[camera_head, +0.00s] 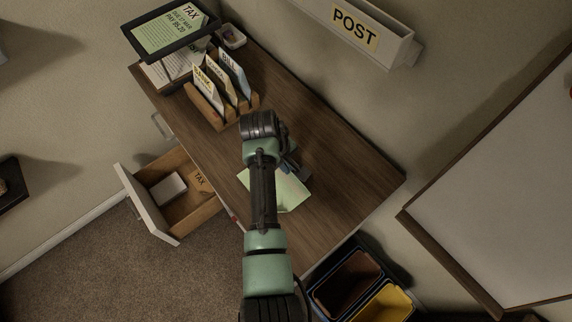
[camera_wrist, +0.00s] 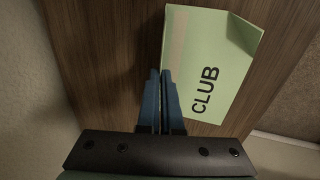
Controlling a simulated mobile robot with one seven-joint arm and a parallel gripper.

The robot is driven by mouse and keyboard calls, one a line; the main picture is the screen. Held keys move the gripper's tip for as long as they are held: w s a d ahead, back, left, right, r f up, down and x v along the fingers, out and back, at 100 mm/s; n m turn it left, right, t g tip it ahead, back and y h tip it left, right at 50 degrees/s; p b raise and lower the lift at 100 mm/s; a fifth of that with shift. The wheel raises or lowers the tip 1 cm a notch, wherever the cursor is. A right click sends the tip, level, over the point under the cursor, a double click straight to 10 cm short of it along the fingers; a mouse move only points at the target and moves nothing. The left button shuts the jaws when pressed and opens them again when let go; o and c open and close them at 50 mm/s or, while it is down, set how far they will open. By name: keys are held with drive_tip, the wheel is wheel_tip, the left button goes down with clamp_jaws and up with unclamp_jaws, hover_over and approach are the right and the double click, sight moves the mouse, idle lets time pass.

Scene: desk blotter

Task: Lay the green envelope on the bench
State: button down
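The green envelope (camera_wrist: 212,65), marked CLUB, shows its face in the wrist view, against brown wood. In the head view the envelope (camera_head: 287,192) is over the wooden desk top (camera_head: 345,180), partly hidden by my arm. I cannot tell whether all of it lies flat. My gripper (camera_wrist: 160,72) has its two blue fingers close together with a narrow gap, at the envelope's left edge. The right finger overlaps that edge in the picture. Whether the fingers pinch the envelope cannot be told. In the head view my gripper (camera_head: 293,168) is mostly hidden behind my arm.
A wooden rack (camera_head: 212,112) holds several letters. Behind it are a dark tray (camera_head: 132,38) with a TAX sheet and a small white dish (camera_head: 232,36). A drawer (camera_head: 150,217) stands open. A POST box (camera_head: 400,52) is on the wall. Bins (camera_head: 385,303) stand at the right end.

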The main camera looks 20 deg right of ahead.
drive_tip(key=shift+f, duration=0.5)
drive_tip(key=shift+f, duration=0.1)
